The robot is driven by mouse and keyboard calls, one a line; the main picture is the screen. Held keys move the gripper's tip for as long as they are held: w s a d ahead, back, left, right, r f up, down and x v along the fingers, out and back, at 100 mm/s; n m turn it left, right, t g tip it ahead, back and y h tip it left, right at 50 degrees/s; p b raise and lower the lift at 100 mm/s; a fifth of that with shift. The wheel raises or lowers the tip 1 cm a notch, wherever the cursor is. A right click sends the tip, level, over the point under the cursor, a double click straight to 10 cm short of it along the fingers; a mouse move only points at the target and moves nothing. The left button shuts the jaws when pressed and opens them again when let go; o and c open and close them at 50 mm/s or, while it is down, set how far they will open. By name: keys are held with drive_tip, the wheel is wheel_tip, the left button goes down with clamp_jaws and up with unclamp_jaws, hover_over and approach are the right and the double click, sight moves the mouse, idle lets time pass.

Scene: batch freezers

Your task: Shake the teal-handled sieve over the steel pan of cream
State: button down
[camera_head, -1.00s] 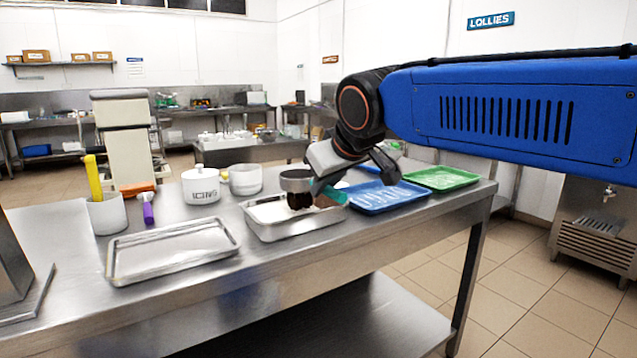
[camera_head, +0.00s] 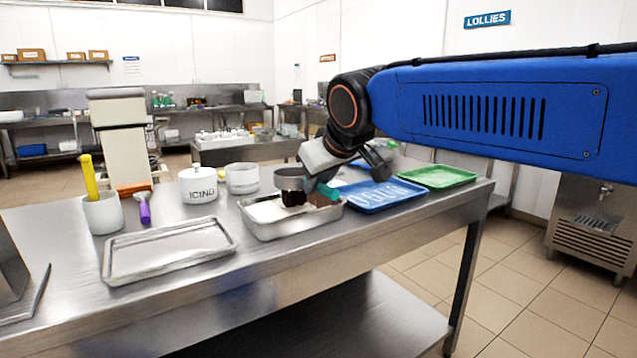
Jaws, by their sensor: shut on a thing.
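The steel pan of cream (camera_head: 262,230) stands on the steel table, with pale cream showing inside its left part. My gripper (camera_head: 312,187) is above the pan, shut on the teal handle of the sieve (camera_head: 289,178). The sieve's grey round bowl is over the pan, roughly level. Something dark brown shows just below the bowl; I cannot tell if it is powder or part of the sieve. A brown patch shows at the right side of the pan. The gripper hides most of the teal handle.
An empty steel tray (camera_head: 170,270) lies left of the pan. Blue (camera_head: 400,204) and green (camera_head: 437,177) trays lie right. A white ICING pot (camera_head: 198,186), another white pot (camera_head: 242,179), a purple-handled tool (camera_head: 144,208) and a white holder with a yellow-handled tool (camera_head: 103,214) stand behind.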

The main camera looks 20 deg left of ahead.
drive_tip(key=shift+w+a, duration=0.7)
drive_tip(key=shift+a, duration=0.1)
drive_tip(key=shift+s+d+r, duration=0.1)
drive_tip(key=shift+s+d, duration=1.1)
drive_tip(key=shift+d, duration=0.15)
drive_tip(key=shift+w+a, duration=1.2)
drive_tip(key=shift+a, duration=0.15)
drive_tip(key=shift+s+d, duration=1.2)
drive_tip(key=shift+d, duration=0.2)
drive_tip(key=shift+s+a, duration=0.1)
drive_tip(key=shift+a, duration=0.05)
